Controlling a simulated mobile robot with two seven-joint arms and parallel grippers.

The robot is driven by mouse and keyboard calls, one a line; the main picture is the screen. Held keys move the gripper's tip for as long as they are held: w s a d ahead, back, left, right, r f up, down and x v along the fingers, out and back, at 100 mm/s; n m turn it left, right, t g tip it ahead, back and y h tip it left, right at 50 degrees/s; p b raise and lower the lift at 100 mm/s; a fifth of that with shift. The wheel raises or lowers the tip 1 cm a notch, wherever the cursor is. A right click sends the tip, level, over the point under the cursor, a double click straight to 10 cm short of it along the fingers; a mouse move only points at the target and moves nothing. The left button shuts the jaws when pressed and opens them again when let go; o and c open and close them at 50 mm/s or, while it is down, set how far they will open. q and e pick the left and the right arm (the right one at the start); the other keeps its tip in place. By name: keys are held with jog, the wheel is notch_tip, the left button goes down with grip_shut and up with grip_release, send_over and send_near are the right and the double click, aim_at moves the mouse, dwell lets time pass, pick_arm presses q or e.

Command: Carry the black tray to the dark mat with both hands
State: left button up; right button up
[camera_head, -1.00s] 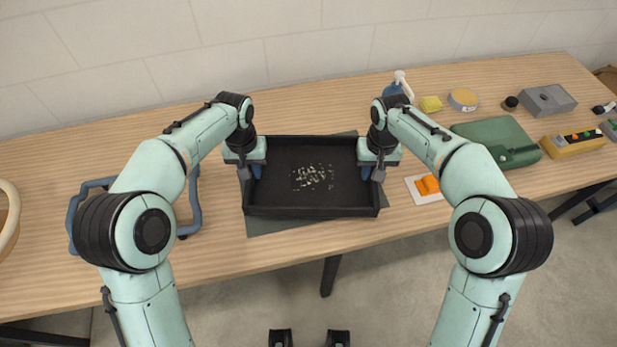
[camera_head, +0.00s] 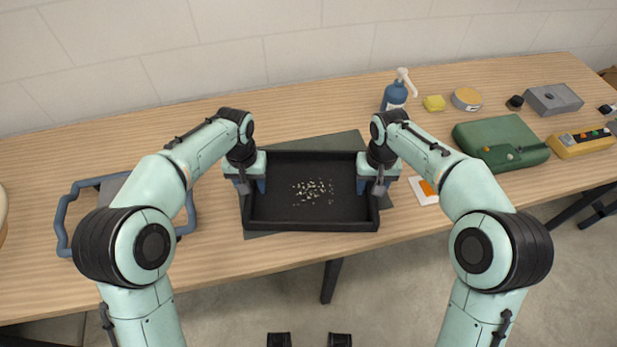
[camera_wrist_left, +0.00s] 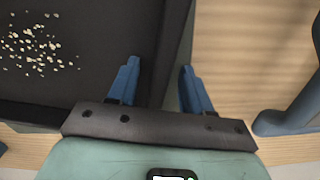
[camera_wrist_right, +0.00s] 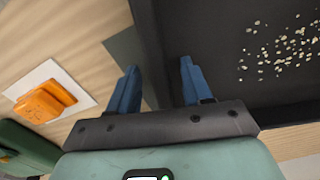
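The black tray (camera_head: 312,226) is level over the dark mat (camera_head: 335,143) and appears to rest on it. Mat shows behind it, at the right and at the front left. Pale small bits (camera_head: 313,190) lie scattered in the tray. My left gripper (camera_head: 251,187) is at the tray's left wall, its blue fingers (camera_wrist_left: 158,72) apart on either side of the wall. My right gripper (camera_head: 371,187) is at the right wall, its fingers (camera_wrist_right: 158,72) likewise apart astride the wall. Gaps seem to show between fingers and wall. The tray's underside is hidden.
The table's front edge is close.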

pick_arm(q)
jog(key=shift+r, duration=0.1)
pick_arm(e)
jog(key=shift+r, duration=0.3)
pick_arm(q)
notch_tip(320, 180, up, 12)
pick_arm(e)
notch_tip(320, 180, up, 11)
jog(key=shift+r, duration=0.2)
dwell(0.7)
